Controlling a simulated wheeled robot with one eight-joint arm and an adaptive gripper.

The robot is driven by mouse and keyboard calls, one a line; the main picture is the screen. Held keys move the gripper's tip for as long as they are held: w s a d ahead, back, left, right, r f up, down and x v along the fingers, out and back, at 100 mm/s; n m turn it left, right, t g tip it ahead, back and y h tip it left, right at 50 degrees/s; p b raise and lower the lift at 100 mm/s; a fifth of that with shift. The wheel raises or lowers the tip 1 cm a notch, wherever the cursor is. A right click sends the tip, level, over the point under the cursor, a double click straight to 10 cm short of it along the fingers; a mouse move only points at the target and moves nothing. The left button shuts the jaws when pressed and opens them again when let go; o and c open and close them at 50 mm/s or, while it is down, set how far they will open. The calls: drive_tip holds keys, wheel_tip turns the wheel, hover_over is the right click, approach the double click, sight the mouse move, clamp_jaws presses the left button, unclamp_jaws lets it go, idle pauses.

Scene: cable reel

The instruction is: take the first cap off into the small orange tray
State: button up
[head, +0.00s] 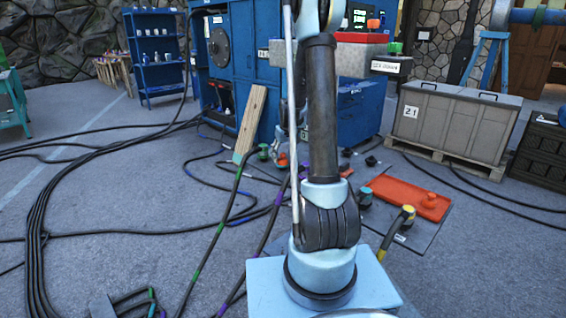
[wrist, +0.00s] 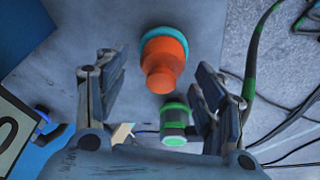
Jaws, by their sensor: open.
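In the wrist view, an orange cap (wrist: 164,62) with a teal ring around its far end lies between the fingers of my gripper (wrist: 160,72). The fingers are spread open, one on each side, with visible gaps to the cap. A green-ended connector (wrist: 175,128) sits just below it, close to the right finger. In the head view, a flat orange tray (head: 392,190) lies on a dark mat on the floor at right, with an orange piece (head: 430,201) at its right end. My arm hides the gripper in the head view.
Black cables (head: 45,200) spread over the floor at left and centre. A wooden plank (head: 250,125) leans on the blue cabinet (head: 240,60). A yellow-and-black plug (head: 400,228) lies by the tray. A grey crate (head: 455,120) stands on a pallet behind it.

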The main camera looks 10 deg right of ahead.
drive_tip(key=shift+w+f, duration=0.15)
drive_tip(key=shift+f, duration=0.55)
drive_tip(key=c, duration=1.1)
drive_tip(key=shift+r, duration=0.1)
drive_tip(key=shift+c, duration=0.2)
